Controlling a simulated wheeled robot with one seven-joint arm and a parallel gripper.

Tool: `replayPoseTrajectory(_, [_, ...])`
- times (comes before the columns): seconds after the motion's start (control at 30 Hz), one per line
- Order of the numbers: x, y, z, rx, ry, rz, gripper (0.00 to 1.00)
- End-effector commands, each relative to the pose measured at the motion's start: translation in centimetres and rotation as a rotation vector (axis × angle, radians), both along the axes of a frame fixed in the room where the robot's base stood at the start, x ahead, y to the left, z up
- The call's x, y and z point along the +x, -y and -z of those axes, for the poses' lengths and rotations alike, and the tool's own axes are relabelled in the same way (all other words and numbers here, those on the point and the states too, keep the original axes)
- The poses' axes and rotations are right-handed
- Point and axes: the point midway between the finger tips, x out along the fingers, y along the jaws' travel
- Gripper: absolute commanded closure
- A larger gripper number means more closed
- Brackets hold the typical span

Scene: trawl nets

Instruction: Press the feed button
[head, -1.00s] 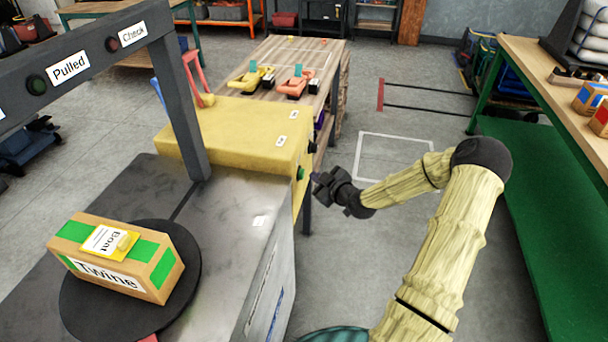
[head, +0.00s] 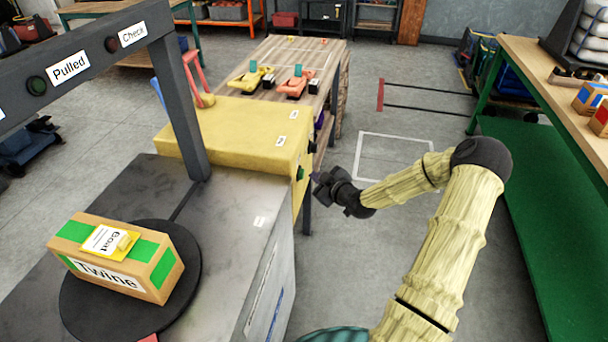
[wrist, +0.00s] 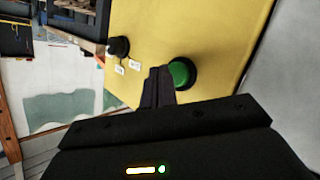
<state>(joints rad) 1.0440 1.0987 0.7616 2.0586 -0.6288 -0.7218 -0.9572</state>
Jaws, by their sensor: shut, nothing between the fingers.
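A round green button (wrist: 181,73) in a dark collar sits on the side face of the yellow housing (wrist: 215,30). The button also shows in the head view (head: 300,173), near the housing's right edge. No readable label shows which button is the feed one. My gripper (head: 316,178) is just right of the green button in the head view, with a small gap between them. In the wrist view my gripper's closed dark fingers (wrist: 158,86) overlap the picture area just left of the button. I cannot tell whether they touch it. The fingers are shut and empty.
A dark knob or button (wrist: 118,47) with small white labels is farther along the housing. A Twine box (head: 120,262) lies on a black turntable (head: 190,285) at left. A green-framed bench (head: 540,80) stands at right, with open floor between.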

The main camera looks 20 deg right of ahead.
Motion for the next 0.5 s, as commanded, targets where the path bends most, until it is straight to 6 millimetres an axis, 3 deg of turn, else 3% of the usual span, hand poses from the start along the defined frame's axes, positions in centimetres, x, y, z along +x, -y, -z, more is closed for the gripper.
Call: replayPoseTrajectory(0.5, [0.46, -0.73, -0.04, 0.001, 0.000, 0.000, 1.00])
